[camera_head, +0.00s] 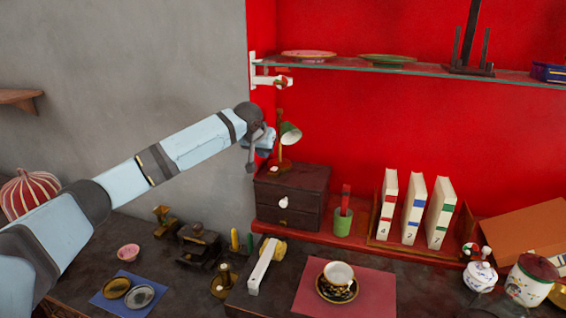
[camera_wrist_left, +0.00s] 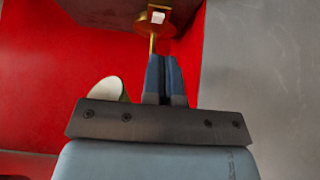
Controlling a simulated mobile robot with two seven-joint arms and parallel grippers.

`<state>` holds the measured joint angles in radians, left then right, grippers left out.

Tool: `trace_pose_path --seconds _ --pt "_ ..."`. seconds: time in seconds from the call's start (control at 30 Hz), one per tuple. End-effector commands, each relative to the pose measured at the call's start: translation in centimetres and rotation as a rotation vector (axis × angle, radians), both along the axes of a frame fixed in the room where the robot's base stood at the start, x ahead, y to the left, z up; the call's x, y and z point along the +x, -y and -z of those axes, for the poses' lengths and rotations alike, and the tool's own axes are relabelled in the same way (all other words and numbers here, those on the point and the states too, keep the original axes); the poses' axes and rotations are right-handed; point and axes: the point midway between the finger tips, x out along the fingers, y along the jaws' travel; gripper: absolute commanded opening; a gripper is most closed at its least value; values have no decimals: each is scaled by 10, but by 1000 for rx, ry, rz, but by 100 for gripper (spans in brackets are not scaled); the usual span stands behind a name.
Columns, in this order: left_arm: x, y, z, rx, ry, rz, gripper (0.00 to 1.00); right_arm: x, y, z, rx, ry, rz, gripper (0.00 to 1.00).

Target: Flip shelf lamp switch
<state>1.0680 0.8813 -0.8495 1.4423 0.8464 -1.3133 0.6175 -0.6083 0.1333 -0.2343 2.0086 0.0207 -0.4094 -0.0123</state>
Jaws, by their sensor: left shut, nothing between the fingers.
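The lamp has a green shade (camera_head: 290,133) on a brass stem and stands on a dark drawer box (camera_head: 288,198). In the left wrist view its brass base (camera_wrist_left: 142,28) carries a small pale switch (camera_wrist_left: 157,17). The pale shade rim (camera_wrist_left: 108,90) shows left of my fingers there. My left gripper (camera_head: 264,153) is beside the lamp, left of the shade, and partly hides the stem. In the wrist view its fingers (camera_wrist_left: 166,62) are shut and empty, pointing toward the base, with the tips short of the switch. My right gripper is not in view.
A glass shelf (camera_head: 420,70) with plates is above and right of the lamp. A green cup (camera_head: 343,222) and several white books (camera_head: 413,208) stand right of the box. Small items crowd the dark counter below.

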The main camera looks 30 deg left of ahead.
Motion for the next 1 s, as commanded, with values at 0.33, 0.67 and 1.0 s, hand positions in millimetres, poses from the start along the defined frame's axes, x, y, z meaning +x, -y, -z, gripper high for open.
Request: trace_pose_path --seconds 0.33,0.67,1.0 --pt "0 -6 -7 -2 -2 -17 0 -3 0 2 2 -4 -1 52" --pt "14 -9 14 -3 -3 -17 0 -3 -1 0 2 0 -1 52" --pt "48 -17 61 -3 -1 -16 0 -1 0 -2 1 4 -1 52"
